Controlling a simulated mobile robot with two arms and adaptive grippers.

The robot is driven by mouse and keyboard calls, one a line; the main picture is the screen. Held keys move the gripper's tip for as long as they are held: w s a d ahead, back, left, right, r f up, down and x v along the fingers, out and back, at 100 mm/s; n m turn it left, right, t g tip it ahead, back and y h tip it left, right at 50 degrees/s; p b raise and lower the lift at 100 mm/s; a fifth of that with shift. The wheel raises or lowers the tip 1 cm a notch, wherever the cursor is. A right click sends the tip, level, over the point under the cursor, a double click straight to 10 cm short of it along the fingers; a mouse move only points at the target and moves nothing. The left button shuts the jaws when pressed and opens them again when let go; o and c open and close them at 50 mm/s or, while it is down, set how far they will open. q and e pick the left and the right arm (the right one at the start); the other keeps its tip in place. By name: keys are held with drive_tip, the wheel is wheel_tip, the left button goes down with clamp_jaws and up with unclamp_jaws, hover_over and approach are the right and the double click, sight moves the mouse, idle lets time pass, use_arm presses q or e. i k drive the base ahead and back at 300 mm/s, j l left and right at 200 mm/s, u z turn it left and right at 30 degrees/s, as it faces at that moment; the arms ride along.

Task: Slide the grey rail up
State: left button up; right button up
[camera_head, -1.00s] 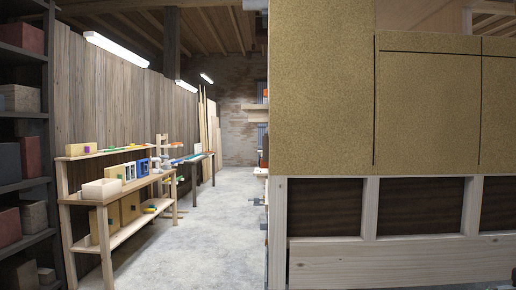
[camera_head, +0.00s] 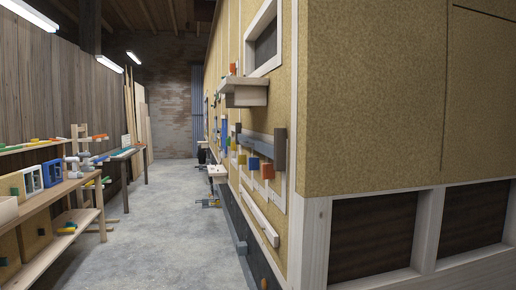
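The hut's long side wall shows at the centre, seen at a slant. A blue-grey rail (camera_head: 258,146) runs along it at about mid-height, with a dark grey block (camera_head: 280,150) at its near end. I take this to be the grey rail, but a second grey strip (camera_head: 238,238) runs lower on the same wall. Small red, yellow and blue blocks (camera_head: 253,164) sit just below the upper rail. Neither of my grippers shows.
The hut's near corner (camera_head: 310,240) stands close on the right. A small shelf (camera_head: 243,90) juts from the hut wall.

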sight(267, 149)
drive_tip(key=i+j, duration=0.55)
drive_tip(key=i, duration=0.2)
drive_tip(key=i+j+u, duration=0.15)
drive_tip(key=i, duration=0.35)
drive_tip(key=i+j, duration=0.3)
drive_tip(key=i, duration=0.15)
drive_tip(key=i+j+u, duration=0.1)
drive_tip(key=i, duration=0.4)
drive_tip(key=i+j+u, duration=0.1)
drive_tip(key=i+j, duration=0.15)
drive_tip(key=i, duration=0.25)
